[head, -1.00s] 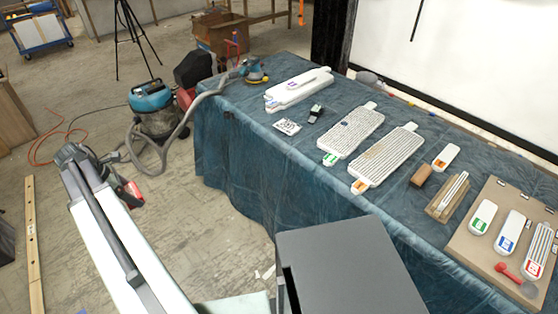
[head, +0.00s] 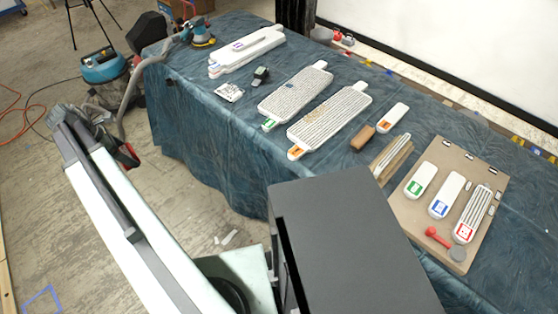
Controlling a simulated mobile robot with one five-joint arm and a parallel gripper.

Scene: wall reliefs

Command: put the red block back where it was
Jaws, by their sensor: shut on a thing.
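My arm rises along the left side of the head view, and its far end bends down behind the pale upper link. There my dark gripper (head: 119,147) shows small and partly hidden. It is shut on a small red thing, which looks like the red block (head: 125,157). The block is held in the air left of the table, in front of the floor and the cloth's edge. Its full shape and the fingertips are too small to make out.
The blue-clothed table (head: 225,120) runs diagonally with several white reliefs, a brown block (head: 362,137) and a brown board (head: 410,207) bearing a red-handled item (head: 437,237). A blue vacuum (head: 104,66) with a hose stands left. A dark grey box-like part fills the lower middle.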

